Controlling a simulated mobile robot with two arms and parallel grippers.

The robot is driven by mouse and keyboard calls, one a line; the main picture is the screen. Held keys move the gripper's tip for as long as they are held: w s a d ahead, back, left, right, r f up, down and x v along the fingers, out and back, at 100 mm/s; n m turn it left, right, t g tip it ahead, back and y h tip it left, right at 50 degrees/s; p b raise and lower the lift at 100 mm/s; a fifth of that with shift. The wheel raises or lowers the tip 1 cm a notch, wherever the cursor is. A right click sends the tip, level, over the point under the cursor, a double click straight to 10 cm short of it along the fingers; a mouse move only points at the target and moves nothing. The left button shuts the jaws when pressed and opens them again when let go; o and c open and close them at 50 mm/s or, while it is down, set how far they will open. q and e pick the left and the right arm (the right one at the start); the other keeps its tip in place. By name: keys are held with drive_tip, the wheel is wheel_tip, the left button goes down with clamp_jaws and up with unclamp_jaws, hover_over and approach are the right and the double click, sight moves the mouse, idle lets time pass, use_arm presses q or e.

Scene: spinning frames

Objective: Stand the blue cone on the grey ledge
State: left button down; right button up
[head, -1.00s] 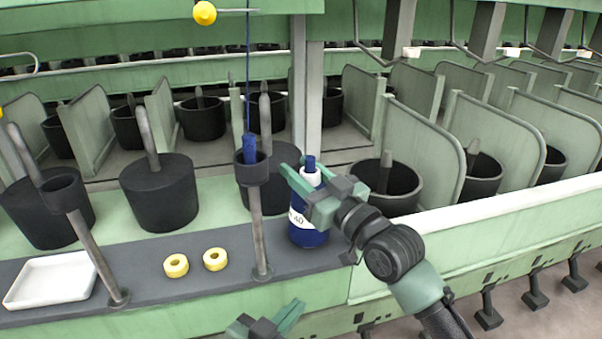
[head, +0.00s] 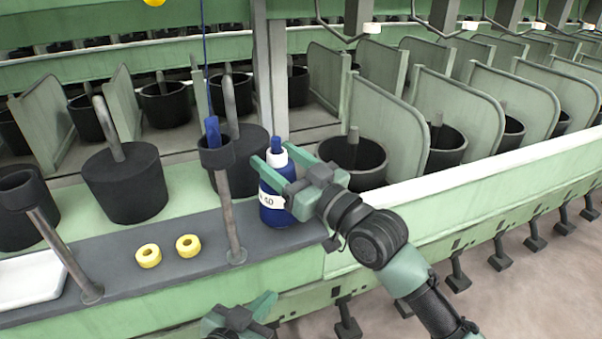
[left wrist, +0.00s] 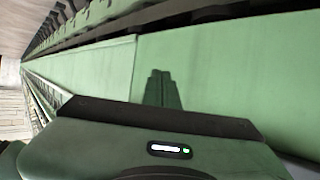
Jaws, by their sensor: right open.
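My left gripper (head: 270,300) is low in front of the machine, away from the cone. In the left wrist view its two dark green fingers (left wrist: 160,84) lie side by side, shut and empty before a green panel.
A post with a black cup holding a blue bobbin (head: 212,132) stands left of the cone, a thread running up. Two yellow rings (head: 187,245) and a white tray (head: 30,278) lie on the ledge farther left. Black pots (head: 125,185) stand behind.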

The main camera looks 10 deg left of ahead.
use_arm(q)
drive_tip(key=s+f+g, duration=0.1)
drive_tip(key=s+a+f+g, duration=0.1)
drive_tip(key=f, duration=0.1)
drive_tip(key=s+f+g+y+p, duration=0.1)
drive_tip(key=shift+s+a+f, duration=0.15)
drive_tip(key=shift+s+a, duration=0.2)
use_arm(e)
drive_tip(key=v, duration=0.9)
drive_tip(key=shift+s, duration=0.1)
